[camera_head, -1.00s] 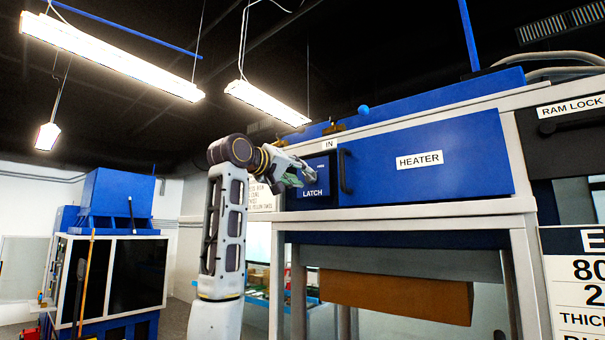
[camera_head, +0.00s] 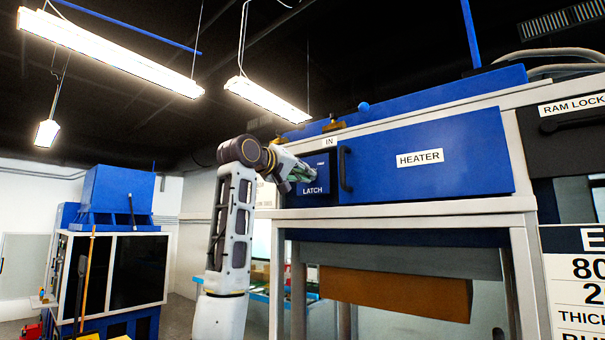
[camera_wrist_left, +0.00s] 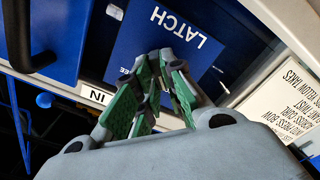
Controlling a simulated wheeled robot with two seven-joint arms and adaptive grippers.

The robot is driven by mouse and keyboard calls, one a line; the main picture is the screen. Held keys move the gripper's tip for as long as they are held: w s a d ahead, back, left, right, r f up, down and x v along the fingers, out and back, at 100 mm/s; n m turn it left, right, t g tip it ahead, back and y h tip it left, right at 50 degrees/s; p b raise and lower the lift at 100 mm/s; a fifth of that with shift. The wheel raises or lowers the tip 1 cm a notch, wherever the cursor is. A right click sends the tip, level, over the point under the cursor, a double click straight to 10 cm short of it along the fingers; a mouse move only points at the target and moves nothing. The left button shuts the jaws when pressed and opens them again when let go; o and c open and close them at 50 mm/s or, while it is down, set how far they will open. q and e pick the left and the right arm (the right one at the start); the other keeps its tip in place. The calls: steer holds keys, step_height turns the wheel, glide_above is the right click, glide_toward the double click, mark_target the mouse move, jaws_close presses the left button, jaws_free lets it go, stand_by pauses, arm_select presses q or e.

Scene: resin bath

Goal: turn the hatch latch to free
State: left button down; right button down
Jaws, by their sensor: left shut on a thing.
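The blue latch panel (camera_head: 312,191), lettered LATCH, is left of the blue HEATER door (camera_head: 440,180) on the machine front. In the left wrist view the panel (camera_wrist_left: 140,40) appears upside down, with a small, partly covered word beside the fingertips. My left gripper (camera_head: 309,174) is at the panel's face, its fingers overlapping it. In the wrist view its green-padded fingers (camera_wrist_left: 158,72) close together on the latch handle, which they mostly hide. How far the handle is turned cannot be told. My right gripper is out of view.
A black door handle (camera_head: 345,169) stands out just right of the latch panel. An IN label (camera_head: 330,143) is above it. A printed notice (camera_wrist_left: 275,105) is beside the panel. A brown box (camera_head: 395,293) is under the heater.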

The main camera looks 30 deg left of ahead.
arm_select(q)
steer(key=shift+m, duration=0.3)
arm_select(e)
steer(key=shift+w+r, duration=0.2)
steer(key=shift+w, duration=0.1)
arm_select(q)
steer(key=shift+d+m+p, duration=0.15)
steer(key=shift+m+p, duration=4.55)
steer(key=shift+m, duration=4)
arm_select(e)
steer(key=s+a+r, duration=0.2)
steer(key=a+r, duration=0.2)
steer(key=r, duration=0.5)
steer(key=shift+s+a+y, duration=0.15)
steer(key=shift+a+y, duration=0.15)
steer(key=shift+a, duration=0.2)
arm_select(q)
steer(key=c, duration=1.8)
jaws_free()
steer(key=o, duration=0.3)
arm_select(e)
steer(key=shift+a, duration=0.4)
